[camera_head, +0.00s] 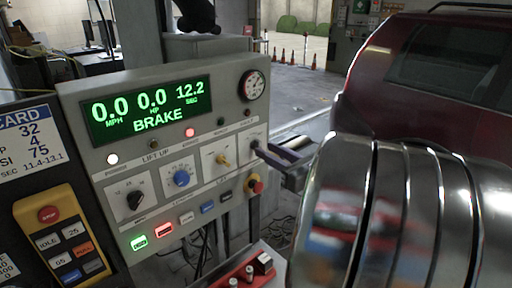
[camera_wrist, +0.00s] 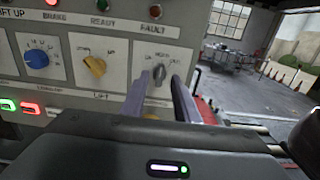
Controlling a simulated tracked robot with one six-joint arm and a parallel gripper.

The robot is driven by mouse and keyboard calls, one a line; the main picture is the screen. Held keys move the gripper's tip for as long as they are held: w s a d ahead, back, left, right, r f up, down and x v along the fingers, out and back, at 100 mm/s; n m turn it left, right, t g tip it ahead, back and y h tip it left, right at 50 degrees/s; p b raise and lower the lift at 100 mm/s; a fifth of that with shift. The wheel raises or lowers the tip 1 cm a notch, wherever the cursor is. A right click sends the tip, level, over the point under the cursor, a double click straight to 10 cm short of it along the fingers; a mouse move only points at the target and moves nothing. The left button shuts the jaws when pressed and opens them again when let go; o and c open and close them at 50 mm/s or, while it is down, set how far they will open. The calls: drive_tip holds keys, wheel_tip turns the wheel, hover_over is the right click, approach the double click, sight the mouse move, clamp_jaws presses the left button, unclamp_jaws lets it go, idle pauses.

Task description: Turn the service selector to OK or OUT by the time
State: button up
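The service selector (camera_wrist: 159,75) is a small grey knob on the console's rightmost knob plate, under the FAULT lamp. Its grip looks roughly upright, toward the middle label; the small labels are hard to read. My gripper (camera_wrist: 160,79) is open, with one finger on each side of the knob and no clear contact visible.
Left of the selector are a yellow LIFT knob (camera_wrist: 95,66) and a blue knob (camera_wrist: 37,58). A red stop button (camera_head: 256,186) sits just below my gripper. A yellow pendant (camera_head: 62,240) hangs at left. A dark red car (camera_head: 420,75) stands at right.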

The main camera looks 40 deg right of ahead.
drive_tip(key=shift+w, duration=1.55)
